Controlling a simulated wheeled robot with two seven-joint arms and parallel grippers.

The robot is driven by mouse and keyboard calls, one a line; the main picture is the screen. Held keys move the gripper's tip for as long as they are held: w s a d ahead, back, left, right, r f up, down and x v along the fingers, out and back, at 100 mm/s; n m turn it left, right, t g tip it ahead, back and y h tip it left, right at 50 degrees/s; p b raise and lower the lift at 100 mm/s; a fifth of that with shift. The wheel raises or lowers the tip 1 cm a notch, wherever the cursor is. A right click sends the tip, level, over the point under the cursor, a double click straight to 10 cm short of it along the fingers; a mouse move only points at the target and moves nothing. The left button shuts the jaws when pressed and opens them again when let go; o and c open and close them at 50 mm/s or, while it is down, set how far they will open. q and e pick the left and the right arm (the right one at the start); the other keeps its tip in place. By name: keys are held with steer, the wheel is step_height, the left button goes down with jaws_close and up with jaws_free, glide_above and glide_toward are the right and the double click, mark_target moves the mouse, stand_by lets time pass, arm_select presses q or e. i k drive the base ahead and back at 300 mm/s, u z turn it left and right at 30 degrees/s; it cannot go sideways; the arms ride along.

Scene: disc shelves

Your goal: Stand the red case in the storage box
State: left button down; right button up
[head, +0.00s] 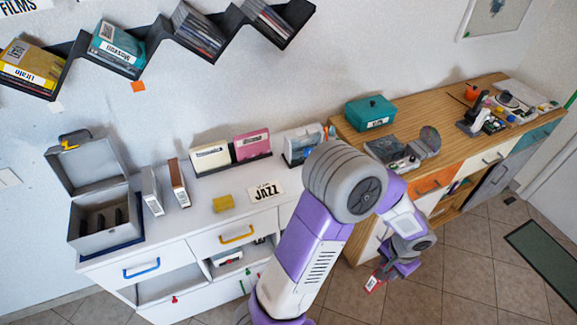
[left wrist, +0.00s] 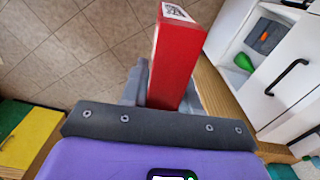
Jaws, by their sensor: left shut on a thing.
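The red case (head: 374,284) is held by my left gripper (head: 384,273), low over the tiled floor in front of the wooden cabinet. In the left wrist view the red case (left wrist: 178,65) stands up between the grey fingers of my left gripper (left wrist: 165,88), with a white code label on its end. The likely storage box (head: 80,236) is the grey box with its lid raised, at the left end of the white cabinet, far from the gripper. Dark dividers show inside it. My right gripper is not in view.
White and brown upright cases (head: 179,184) stand right of the box. A yellow block (head: 223,202) and a JAZZ sign (head: 265,191) lie farther right. A zigzag wall shelf (head: 150,38) holds cases above. The wooden cabinet (head: 440,165) carries a teal box (head: 370,112) and gadgets.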

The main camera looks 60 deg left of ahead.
mark_target(112, 225)
steer(key=z, duration=0.45)
steer(key=k, duration=1.8)
steer(key=u, duration=1.45)
